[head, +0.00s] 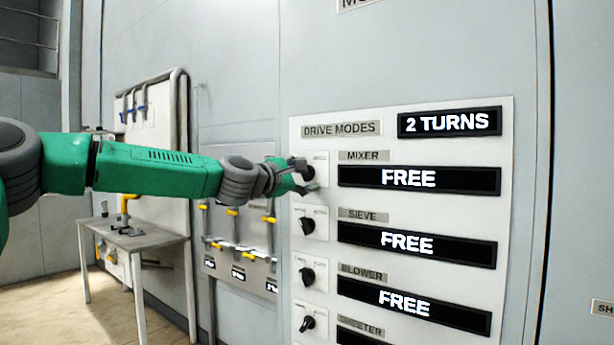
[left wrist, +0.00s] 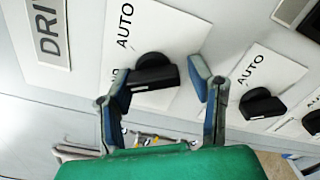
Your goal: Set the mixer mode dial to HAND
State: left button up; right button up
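The mixer mode dial is a black knob (left wrist: 155,73) on a white plate; in the head view it is mostly behind my left gripper (head: 304,176). The mixer display (head: 419,180) reads FREE. In the left wrist view my left gripper (left wrist: 158,76) is open, with one blue-grey finger on each side of the knob. The fingers appear apart from the knob; I cannot tell how close they are in depth. AUTO shows above the knob on its plate; another label beside the knob is mostly hidden by a finger. My right gripper is not in view.
The drive modes panel (head: 327,129) also has sieve (head: 307,225), blower (head: 307,276) and lower dials, with FREE displays. A display (head: 450,122) above reads 2 TURNS. A lever panel (head: 238,262) and a small table (head: 130,238) stand to the left.

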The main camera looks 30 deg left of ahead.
pick_arm(q)
jog(key=shift+o, duration=0.5)
jog(key=shift+s+a+f, duration=0.1)
jog(key=shift+a+f, duration=0.05)
jog(key=shift+f, duration=0.05)
jog(key=shift+a+r, duration=0.15)
jog(key=shift+a, duration=0.15)
jog(key=s+a, duration=0.1)
jog(key=s, duration=0.6)
jog(key=shift+s+f, duration=0.2)
jog(key=shift+s, duration=0.05)
jog(key=shift+d+r, duration=0.1)
jog(key=shift+d, duration=0.2)
jog(key=shift+a, duration=0.1)
